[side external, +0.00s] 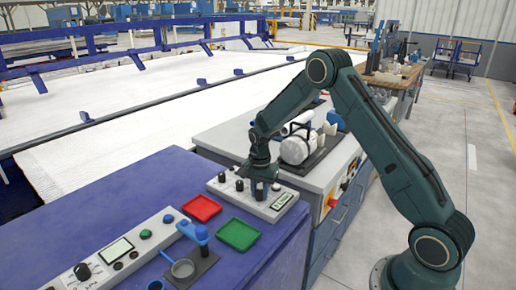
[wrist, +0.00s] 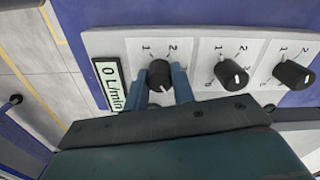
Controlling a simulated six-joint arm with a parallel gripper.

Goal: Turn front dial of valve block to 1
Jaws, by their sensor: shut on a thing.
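The valve block (side external: 228,191) is a pale panel on the blue bench, with a row of black dials and a small display. In the wrist view the panel (wrist: 197,52) shows three dials with printed numbers. My gripper (wrist: 163,82) is shut on the dial (wrist: 160,72) beside the display (wrist: 111,84), one finger on each side. The display reads 0 L/min. The middle dial (wrist: 232,74) and the far dial (wrist: 293,75) stand free.
A red tray (side external: 201,208) and a green tray (side external: 238,235) lie in front of the block. A grey cabinet with white equipment (side external: 294,150) stands behind.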

